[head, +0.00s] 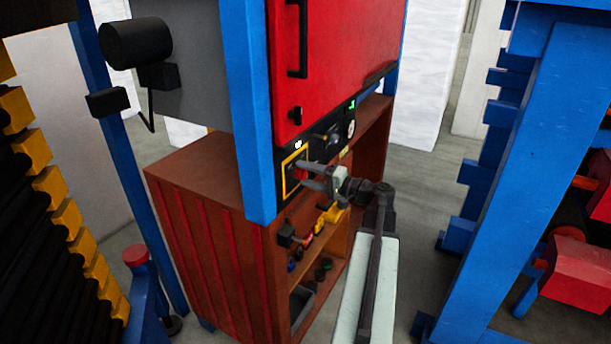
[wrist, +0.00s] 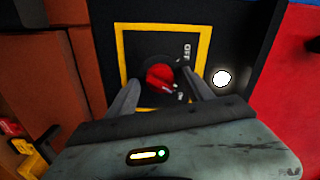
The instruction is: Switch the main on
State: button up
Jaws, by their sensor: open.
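The main switch is a red rotary knob (wrist: 160,77) inside a yellow square frame (wrist: 203,38) on a black panel. In the head view the red knob (head: 301,173) shows partly behind my fingers, within the yellow frame (head: 285,174). My gripper (wrist: 159,88) is open, with one finger on each side of the knob in the wrist view; I cannot tell whether they touch it. In the head view my gripper (head: 306,175) is at the panel. A label beside the knob is only partly readable.
A white lit lamp (wrist: 222,78) sits beside the frame. A red door (head: 335,60) with a black handle is above the panel. A brown cabinet (head: 205,180) with shelved tools is below. A blue post (head: 250,110) stands close left of the panel.

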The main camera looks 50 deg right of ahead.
grip_shut()
jog(key=shift+m, duration=1.5)
grip_release()
jog(key=v, duration=0.8)
jog(key=shift+a, duration=0.1)
